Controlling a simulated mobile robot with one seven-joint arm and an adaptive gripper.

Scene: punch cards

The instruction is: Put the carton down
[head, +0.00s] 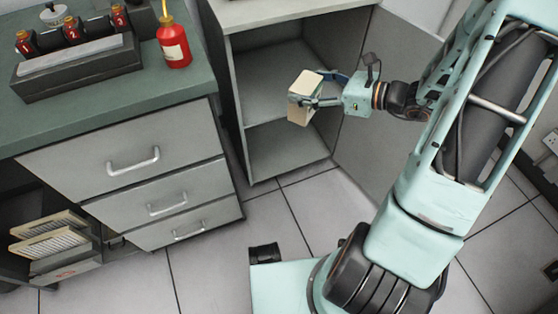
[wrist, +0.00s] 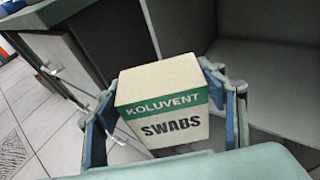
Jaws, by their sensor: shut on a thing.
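The carton (head: 304,86) is a small cream box held up in front of the open grey cabinet (head: 238,110). In the wrist view the carton (wrist: 165,105) shows a green band reading "KOLUVENT" and the word "SWABS" below. My gripper (head: 318,96) is shut on it, with one blue-and-grey finger on each side; the fingers (wrist: 165,108) also show in the wrist view. The carton is slightly tilted in the picture. Its underside is hidden, and I cannot tell how far it is from the cabinet's shelf (head: 280,140).
The cabinet's door (head: 365,130) stands open at the right, behind my gripper. Its visible compartments look empty. A green counter (head: 190,88) with drawers is at the left, bearing a red bottle (head: 173,42) and a dark rack (head: 75,65). The tiled floor (head: 210,265) is mostly clear.

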